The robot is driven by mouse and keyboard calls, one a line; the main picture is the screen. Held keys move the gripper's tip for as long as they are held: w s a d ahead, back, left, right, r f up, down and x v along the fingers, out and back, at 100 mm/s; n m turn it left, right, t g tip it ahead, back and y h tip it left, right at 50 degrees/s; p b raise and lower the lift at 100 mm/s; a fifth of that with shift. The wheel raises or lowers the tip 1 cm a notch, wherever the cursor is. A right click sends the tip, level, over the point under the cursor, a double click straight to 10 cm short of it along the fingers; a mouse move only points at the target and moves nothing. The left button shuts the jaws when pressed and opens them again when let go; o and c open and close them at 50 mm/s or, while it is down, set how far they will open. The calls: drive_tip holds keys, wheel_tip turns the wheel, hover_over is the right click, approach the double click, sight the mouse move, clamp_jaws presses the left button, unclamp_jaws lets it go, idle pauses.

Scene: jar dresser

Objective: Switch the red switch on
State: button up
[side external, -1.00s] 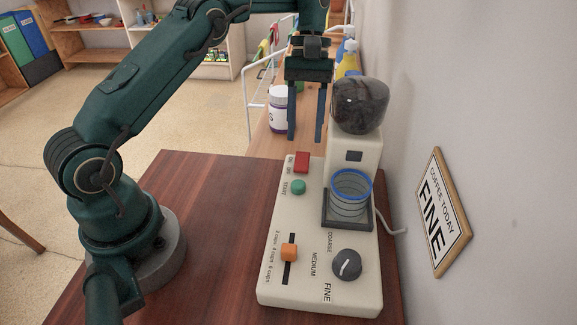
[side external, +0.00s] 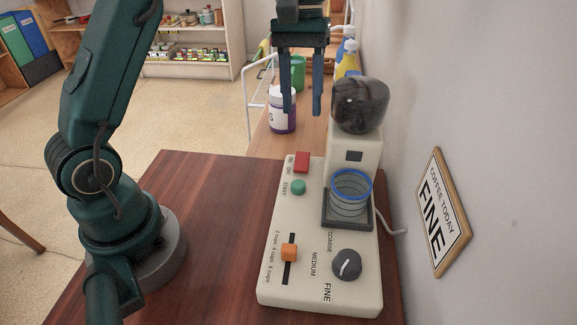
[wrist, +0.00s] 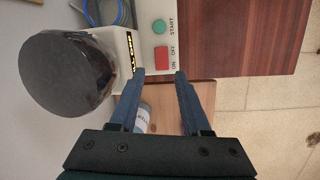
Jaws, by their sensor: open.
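The red switch (side external: 302,162) is a small block at the far end of the cream coffee grinder's panel (side external: 275,295), beside ON and OFF labels. It also shows in the wrist view (wrist: 162,60), just beyond my fingertips. Which way it is set I cannot tell. My gripper (side external: 302,112) is open and empty, pointing down, above and beyond the switch in the side view. In the wrist view my gripper (wrist: 160,73) has its two blue fingers apart, with the switch showing between and past the tips.
A green START button (side external: 298,187), an orange slider (side external: 289,252) and a dark dial (side external: 347,264) are on the same panel. The dark bean hopper (side external: 360,105) rises beside my gripper. A white jar (side external: 282,110) stands behind. The brown tabletop (side external: 205,215) left of the grinder is clear.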

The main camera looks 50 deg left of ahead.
drive_tip(key=s+d+r+m+t+y, duration=0.2)
drive_tip(key=s+m+t, duration=0.4)
drive_tip(key=s, duration=0.9)
drive_tip(key=shift+d+t, duration=0.15)
drive_tip(key=shift+t, duration=0.15)
idle(0.6)
drive_tip(key=shift+r, duration=0.1)
